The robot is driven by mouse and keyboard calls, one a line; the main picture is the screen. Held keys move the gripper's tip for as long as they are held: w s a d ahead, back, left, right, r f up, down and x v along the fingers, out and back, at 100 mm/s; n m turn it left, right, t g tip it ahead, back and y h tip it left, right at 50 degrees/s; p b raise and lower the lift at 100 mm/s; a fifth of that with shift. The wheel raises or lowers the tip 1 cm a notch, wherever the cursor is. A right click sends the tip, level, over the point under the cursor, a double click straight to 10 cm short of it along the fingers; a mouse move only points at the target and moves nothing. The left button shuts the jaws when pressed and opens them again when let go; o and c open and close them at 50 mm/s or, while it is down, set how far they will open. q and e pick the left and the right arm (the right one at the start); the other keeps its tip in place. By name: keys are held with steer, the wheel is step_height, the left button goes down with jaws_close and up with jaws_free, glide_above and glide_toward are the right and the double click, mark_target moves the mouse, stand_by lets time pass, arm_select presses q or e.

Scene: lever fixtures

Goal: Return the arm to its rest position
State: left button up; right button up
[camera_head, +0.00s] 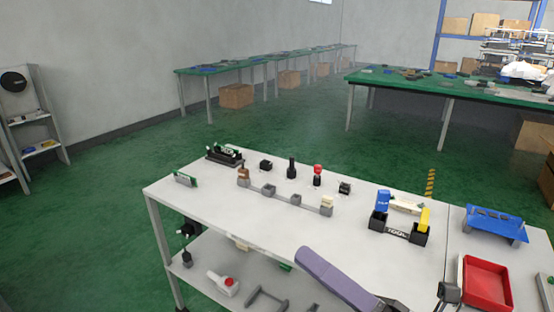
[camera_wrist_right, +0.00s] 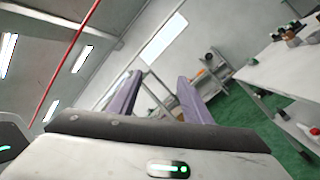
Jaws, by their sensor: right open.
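My right gripper (camera_head: 338,279) comes in at the bottom middle of the head view, with one purple finger above the front part of the white table (camera_head: 225,210). In the right wrist view both purple fingers of the right gripper (camera_wrist_right: 160,82) stand apart with nothing between them. It is open, empty and clear of the fixtures. A row of small fixtures stands on the table, among them a red-topped one (camera_head: 317,170), a black upright one (camera_head: 291,168) and a grey bar with blocks (camera_head: 282,197). My left gripper is in neither view.
A black holder (camera_head: 408,233) with blue and yellow pieces, a blue stand (camera_head: 494,222) and a red tray (camera_head: 487,284) stand at the right. A lower shelf (camera_head: 215,262) holds a red and white bottle (camera_head: 223,283). Green-topped tables (camera_head: 470,92) stand behind.

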steer(key=w+d+f+m+t+h, duration=0.1)
steer(key=d+f+m+t+h, duration=0.2)
steer(key=f+m, duration=0.35)
steer(key=d+f+m+h, duration=0.3)
steer(key=f+m+h, duration=0.25)
steer(key=m, duration=0.25)
steer(key=w+d+f+m+t+h, duration=0.1)
steer(key=d+f+m+t+h, duration=0.2)
steer(key=f+m, duration=0.35)
steer(key=s+d+f+m+g+h, duration=0.1)
steer(key=s+f+m+g, duration=0.3)
steer(key=f, duration=0.6)
steer(key=s+d+f+m+g+h, duration=0.1)
steer(key=s+f+m+g+h, duration=0.3)
steer(key=s+f+m, duration=0.5)
step_height(320, 180, down, 2)
steer(key=shift+s+d+f+g, duration=0.15)
steer(key=shift+s+g, duration=0.25)
steer(key=shift+s, duration=0.75)
